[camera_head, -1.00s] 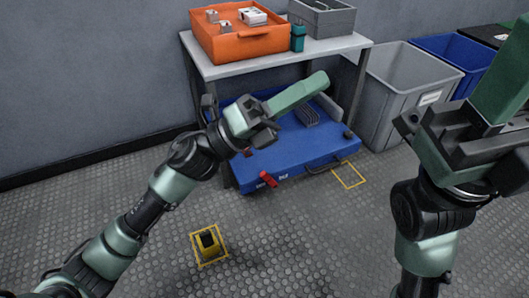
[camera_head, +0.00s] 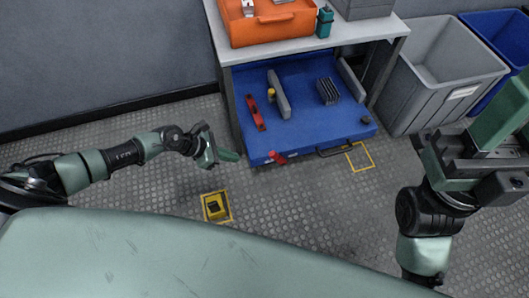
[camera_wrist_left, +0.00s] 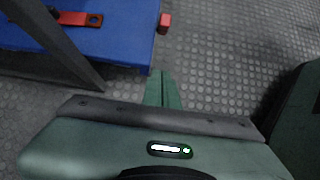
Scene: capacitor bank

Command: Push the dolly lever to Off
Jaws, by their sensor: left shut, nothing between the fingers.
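The red lever (camera_head: 277,157) sticks out at the front edge of the blue dolly (camera_head: 300,130), left of its dark handle. In the left wrist view the lever (camera_wrist_left: 165,23) is a small red block beyond my fingers. My left gripper (camera_head: 230,156) is low over the floor, left of the lever and apart from it. Its green fingers are together and empty, and they also show in the left wrist view (camera_wrist_left: 163,88). The lever's markings cannot be read now. My right gripper (camera_head: 500,115) is at the right, far from the dolly; its jaw gap is unclear.
A grey bin (camera_head: 440,85) is at right. The floor before the dolly is clear.

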